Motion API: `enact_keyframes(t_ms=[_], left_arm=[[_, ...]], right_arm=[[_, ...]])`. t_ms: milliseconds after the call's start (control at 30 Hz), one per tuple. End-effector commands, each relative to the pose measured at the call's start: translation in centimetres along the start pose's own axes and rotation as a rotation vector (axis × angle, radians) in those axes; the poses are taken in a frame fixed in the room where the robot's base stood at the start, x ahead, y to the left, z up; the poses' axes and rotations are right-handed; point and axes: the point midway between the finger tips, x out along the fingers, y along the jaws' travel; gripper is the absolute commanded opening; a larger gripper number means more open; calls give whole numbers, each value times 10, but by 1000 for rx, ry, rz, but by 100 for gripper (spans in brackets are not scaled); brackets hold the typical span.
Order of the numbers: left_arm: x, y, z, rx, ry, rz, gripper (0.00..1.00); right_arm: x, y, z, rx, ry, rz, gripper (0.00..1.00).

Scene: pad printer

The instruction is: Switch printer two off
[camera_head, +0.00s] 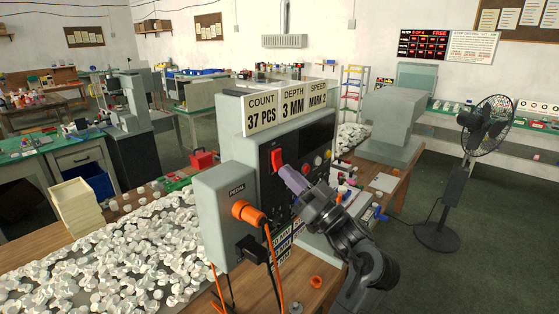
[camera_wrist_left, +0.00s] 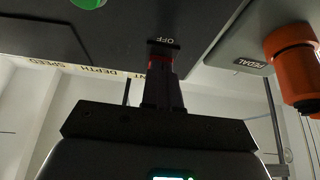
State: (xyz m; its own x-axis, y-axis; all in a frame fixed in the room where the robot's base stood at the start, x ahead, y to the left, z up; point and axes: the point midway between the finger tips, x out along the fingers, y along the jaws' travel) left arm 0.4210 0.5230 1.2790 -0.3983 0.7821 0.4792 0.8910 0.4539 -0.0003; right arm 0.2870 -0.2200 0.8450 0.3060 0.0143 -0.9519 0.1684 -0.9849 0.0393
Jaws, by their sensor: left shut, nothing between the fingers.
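A grey pad printer (camera_head: 228,128) stands on a wooden bench, with a black control panel on its front. A red switch (camera_head: 276,160) sits at the panel's upper left. In the left wrist view a bit of red (camera_wrist_left: 158,60) shows at my fingertips, just by an OFF label (camera_wrist_left: 163,42). My left gripper (camera_head: 287,173) is shut and empty, with its fingertips right at the switch. I cannot tell whether they touch it. The fingers hide most of the switch in the wrist view, and its position is unclear. My right gripper is not in view.
A grey PEDAL box (camera_head: 222,215) with an orange plug (camera_head: 248,213) juts out left of the panel, its cables hanging down. Many white caps (camera_head: 110,260) cover the bench at left. A black fan (camera_head: 478,130) stands on the floor at right.

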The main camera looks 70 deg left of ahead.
Motion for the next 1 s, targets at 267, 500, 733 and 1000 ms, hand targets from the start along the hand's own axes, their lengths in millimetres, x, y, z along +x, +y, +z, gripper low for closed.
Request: enact_keyframes(t_ms=[267, 500, 733, 1000], left_arm=[[6, 0, 2, 0, 1, -2, 0], [6, 0, 2, -2, 1, -2, 0], [-7, 0, -5, -2, -1, 1, 0], [-27, 0, -14, 0, -1, 1, 0]], right_arm=[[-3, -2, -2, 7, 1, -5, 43], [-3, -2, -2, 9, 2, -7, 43], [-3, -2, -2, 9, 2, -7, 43], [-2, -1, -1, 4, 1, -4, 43]])
